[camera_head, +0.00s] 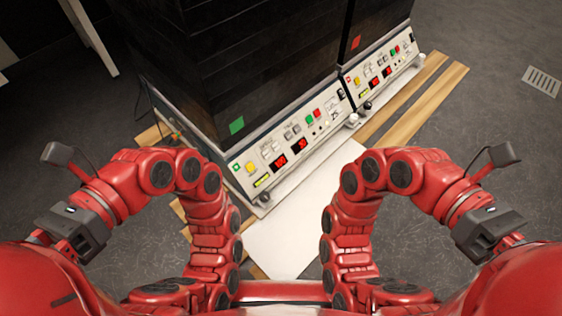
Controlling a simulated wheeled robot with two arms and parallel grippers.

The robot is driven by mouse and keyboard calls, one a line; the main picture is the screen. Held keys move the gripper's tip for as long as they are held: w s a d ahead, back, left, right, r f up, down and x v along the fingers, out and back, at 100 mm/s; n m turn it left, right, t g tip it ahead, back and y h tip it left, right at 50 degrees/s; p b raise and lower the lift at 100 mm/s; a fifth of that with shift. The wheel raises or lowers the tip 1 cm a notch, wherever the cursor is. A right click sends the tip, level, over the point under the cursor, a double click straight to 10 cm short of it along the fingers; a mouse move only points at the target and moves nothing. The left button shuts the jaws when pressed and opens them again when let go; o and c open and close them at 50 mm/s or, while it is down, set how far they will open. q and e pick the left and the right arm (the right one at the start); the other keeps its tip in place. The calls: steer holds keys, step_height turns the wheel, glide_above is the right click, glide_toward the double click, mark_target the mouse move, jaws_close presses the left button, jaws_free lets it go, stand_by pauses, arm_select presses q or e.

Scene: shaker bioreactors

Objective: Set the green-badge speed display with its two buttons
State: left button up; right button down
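The green badge (237,126) is a flat square low on the dark left shaker's casing. Below it, the pale control panel (244,181) carries two red-lit displays, the left one (281,160) and the right one (299,145). Pairs of grey buttons, one at the left (270,149) and one at the right (292,132), sit above them. Digits and labels are too small to read, so I cannot tell which display is speed. My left gripper (75,230) and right gripper (488,230) show only as dark bodies on folded arms, apart from the panel. Their fingertips are hidden.
A second dark shaker with a red badge (355,42) and its own panel (383,70) stands to the right. The left panel also has a yellow button (250,167), a green button (309,119) and a red button (318,112). A pale sheet (285,240) lies between my arms.

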arm_select(q)
jaws_close()
stand_by(1.8)
